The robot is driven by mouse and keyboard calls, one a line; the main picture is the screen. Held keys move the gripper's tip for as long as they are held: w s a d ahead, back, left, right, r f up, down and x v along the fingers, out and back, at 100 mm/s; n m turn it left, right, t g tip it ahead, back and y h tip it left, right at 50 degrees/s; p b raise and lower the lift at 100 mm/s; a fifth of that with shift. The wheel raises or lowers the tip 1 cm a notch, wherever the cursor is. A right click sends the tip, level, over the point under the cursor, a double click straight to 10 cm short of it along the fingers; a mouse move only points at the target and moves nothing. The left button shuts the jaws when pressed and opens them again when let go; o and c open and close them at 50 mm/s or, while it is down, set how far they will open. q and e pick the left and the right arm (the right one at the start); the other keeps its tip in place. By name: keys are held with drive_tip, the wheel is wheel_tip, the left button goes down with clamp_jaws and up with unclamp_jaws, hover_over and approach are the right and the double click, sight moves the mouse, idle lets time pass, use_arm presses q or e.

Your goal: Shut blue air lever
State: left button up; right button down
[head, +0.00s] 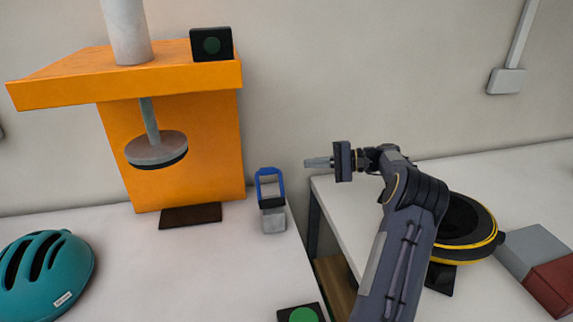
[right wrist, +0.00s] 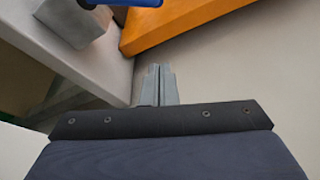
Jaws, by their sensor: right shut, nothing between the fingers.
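The blue air lever (head: 269,175) is a blue loop handle that stands upright on a small grey block (head: 273,219) with a black top, right of the orange tower. In the right wrist view, part of the blue lever (right wrist: 125,2) shows at the top edge, above the grey block (right wrist: 75,22). My right gripper (head: 307,163) is shut and empty. It points left, a short way to the right of the lever, and does not touch it. The shut fingers (right wrist: 159,85) also show in the right wrist view. My left gripper is out of view.
The orange tower (head: 170,150) holds a hanging grey disc (head: 157,148) over a dark plate (head: 190,215). A teal helmet (head: 48,275) lies at the left. A green button box (head: 301,315) is at the front. A round black-yellow object (head: 470,243) and a grey-red block (head: 540,258) stand right.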

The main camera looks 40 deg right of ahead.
drive_tip(key=w+a, duration=0.4)
drive_tip(key=a, duration=0.5)
drive_tip(key=shift+r, duration=0.25)
drive_tip(key=shift+d, duration=0.1)
idle(0.4)
